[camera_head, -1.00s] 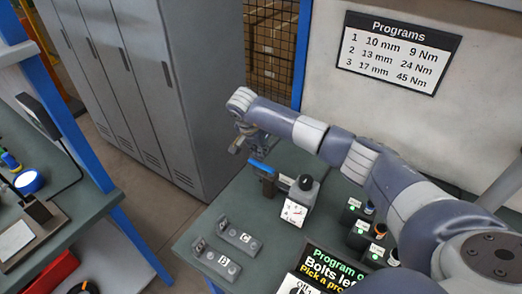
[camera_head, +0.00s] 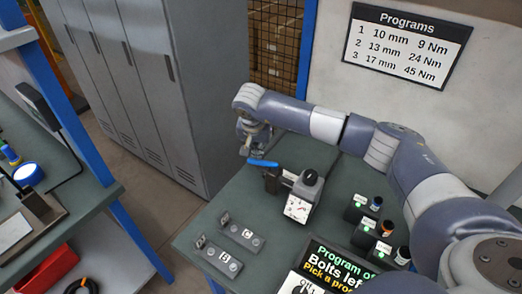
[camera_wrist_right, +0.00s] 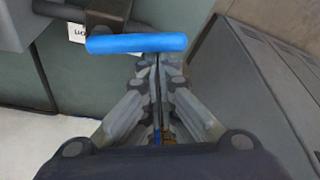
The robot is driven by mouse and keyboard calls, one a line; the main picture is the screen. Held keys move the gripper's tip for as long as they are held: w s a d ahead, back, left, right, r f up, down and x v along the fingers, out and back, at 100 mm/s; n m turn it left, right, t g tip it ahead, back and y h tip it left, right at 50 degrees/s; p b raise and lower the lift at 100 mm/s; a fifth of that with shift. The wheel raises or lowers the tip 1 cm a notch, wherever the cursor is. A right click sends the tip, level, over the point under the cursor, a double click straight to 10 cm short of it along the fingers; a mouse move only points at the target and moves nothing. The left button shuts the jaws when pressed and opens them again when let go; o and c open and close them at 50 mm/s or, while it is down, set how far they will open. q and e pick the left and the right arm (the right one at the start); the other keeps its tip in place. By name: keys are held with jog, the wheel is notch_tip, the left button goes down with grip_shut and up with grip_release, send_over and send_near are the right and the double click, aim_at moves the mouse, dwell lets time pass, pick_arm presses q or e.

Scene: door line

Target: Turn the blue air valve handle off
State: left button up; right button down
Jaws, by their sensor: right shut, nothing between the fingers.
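The blue air valve handle (camera_head: 263,163) is a short bar on top of a dark valve body (camera_head: 272,184), at the left of the gauge unit on the green bench. In the right wrist view the blue handle (camera_wrist_right: 137,43) lies crosswise just beyond the fingertips. My right gripper (camera_head: 245,150) is shut and empty, close beside the handle's left end in the head view. In the wrist view its fingertips (camera_wrist_right: 158,58) meet at the lower edge of the bar, right of its middle. I cannot tell whether they touch it. My left gripper is not in view.
A gauge unit (camera_head: 298,207) with a black knob (camera_head: 310,177) stands right beside the valve. Several small sockets on lit holders (camera_head: 362,206) stand further right. Brackets (camera_head: 240,234) lie in front. Grey lockers (camera_head: 150,80) stand behind the bench to the left.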

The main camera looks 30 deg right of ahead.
jog(key=a+n+b, duration=0.1)
jog(key=n, duration=0.1)
jog(key=s+n+y+b, duration=0.1)
jog(key=shift+s+a+f+n+t+b, duration=0.2)
jog(key=shift+a+n+t+b, duration=0.1)
jog(key=shift+a+n+b, duration=0.1)
jog(key=shift+s+a+r+n+y+b, duration=0.1)
jog(key=shift+s+a+n+y+b, duration=0.2)
jog(key=shift+s+n+b, duration=0.7)
jog(key=shift+s+a+n+y+b, duration=0.15)
jog(key=shift+s+a+n+b, duration=0.35)
jog(key=shift+b, duration=0.95)
jog(key=shift+s+a+r+n+y+b, duration=0.1)
jog(key=shift+s+n+y+b, duration=0.3)
jog(key=shift+s+b, duration=0.7)
jog(key=shift+f, duration=0.15)
jog(key=v, duration=1.2)
jog(key=shift+a, duration=0.2)
